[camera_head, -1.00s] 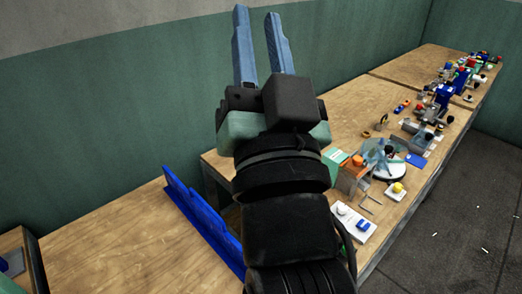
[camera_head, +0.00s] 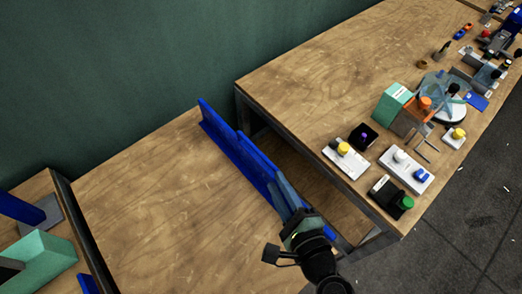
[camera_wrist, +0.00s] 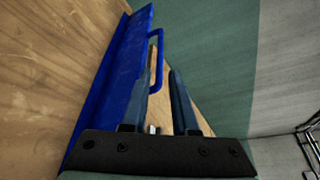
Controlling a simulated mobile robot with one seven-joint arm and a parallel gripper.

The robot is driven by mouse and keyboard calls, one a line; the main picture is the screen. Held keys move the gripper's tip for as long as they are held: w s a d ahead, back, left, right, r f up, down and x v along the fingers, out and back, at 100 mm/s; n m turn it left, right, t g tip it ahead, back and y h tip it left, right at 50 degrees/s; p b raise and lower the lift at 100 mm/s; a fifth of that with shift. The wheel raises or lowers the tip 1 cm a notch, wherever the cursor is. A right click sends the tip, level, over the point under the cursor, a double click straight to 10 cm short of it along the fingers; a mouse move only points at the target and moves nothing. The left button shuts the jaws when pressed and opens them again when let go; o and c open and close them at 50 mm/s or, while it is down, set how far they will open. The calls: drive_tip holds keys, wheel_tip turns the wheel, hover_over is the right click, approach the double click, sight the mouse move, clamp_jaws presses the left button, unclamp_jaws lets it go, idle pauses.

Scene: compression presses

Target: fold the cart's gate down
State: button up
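The cart's gate (camera_head: 240,155) is a long blue panel standing upright along the right edge of the cart's wooden top (camera_head: 160,205). In the wrist view the gate (camera_wrist: 112,85) runs along the left, with a blue loop handle (camera_wrist: 160,62) on its right face. My gripper (camera_head: 284,192) is at the near end of the gate in the head view. In the wrist view its two blue-grey fingers (camera_wrist: 166,85) are apart. The left finger lies close to the panel, and the handle's bar appears to lie between the fingers; contact cannot be told.
A wooden workbench (camera_head: 300,85) stands right of the gate across a narrow gap, with button boxes (camera_head: 405,170) and a clear-domed device (camera_head: 440,95) on it. Another surface with a green block (camera_head: 45,260) is at the left. The cart's top is bare.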

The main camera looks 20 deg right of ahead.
sight(264, 159)
drive_tip(key=p+x, duration=0.1)
drive_tip(key=x, duration=0.9)
drive_tip(key=shift+w+a, duration=0.1)
drive_tip(key=shift+w, duration=0.1)
clamp_jaws()
idle(1.0)
